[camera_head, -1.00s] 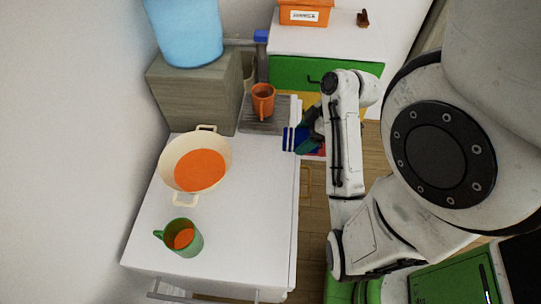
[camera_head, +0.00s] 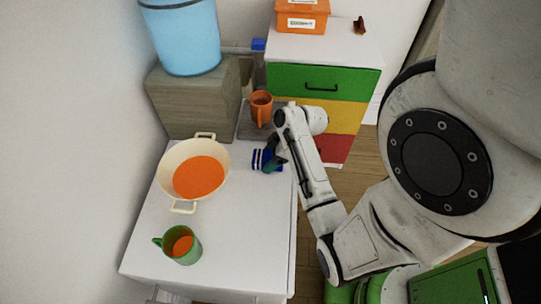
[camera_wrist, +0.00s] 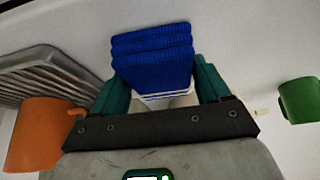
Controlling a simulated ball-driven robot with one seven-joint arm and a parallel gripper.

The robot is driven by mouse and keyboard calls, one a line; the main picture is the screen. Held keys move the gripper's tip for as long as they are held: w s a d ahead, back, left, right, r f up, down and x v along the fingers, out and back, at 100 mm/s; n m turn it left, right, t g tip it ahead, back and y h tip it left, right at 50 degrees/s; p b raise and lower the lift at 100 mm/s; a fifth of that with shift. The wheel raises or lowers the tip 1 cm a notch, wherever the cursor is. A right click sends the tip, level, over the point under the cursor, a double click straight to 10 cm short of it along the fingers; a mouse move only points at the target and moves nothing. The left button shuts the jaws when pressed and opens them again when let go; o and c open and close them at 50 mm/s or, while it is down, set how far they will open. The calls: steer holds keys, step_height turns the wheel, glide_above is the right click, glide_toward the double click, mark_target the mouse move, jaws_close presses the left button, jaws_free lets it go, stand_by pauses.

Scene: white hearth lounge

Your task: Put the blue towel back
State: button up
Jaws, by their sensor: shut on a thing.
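The blue towel (camera_head: 262,159) is folded, with white stripes. It is also in the wrist view (camera_wrist: 153,60), between the two teal fingers of my gripper (camera_wrist: 165,85). My gripper (camera_head: 272,160) is shut on it at the right edge of the white counter (camera_head: 235,230). In the head view the towel is partly hidden by my gripper. I cannot tell whether it touches the counter top.
An orange mug (camera_head: 261,106) stands on a grey drying rack (camera_head: 248,131) behind the towel. A cream pot (camera_head: 170,160) and a green mug (camera_head: 184,246) stand on the counter. A water dispenser (camera_head: 183,40) and a coloured drawer cabinet (camera_head: 350,82) are behind.

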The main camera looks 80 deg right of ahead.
steer(key=shift+f, duration=0.2)
steer(key=o, duration=1)
steer(key=a+v, duration=0.1)
steer(key=v, duration=1.1)
steer(key=w+a+f+g, duration=0.1)
steer(key=w+a, duration=0.1)
steer(key=a, duration=0.4)
steer(key=w+a+f+g, duration=0.1)
steer(key=w+a+f, duration=0.1)
steer(key=a, duration=0.3)
steer(key=w+a+f+m+g, duration=0.1)
steer(key=w+a+f+g, duration=0.1)
steer(key=a, duration=0.4)
steer(key=shift+w+a, duration=0.3)
steer(key=shift+w, duration=0.35)
steer(key=shift+m+g+h, duration=0.3)
steer(key=shift+g, duration=0.2)
steer(key=a, duration=0.4)
steer(key=s+a, duration=0.1)
steer(key=a, duration=0.1)
steer(key=shift+a+f, duration=0.1)
steer(key=shift+f, duration=0.05)
steer(key=shift+s+a, duration=0.15)
steer(key=shift+a, duration=0.4)
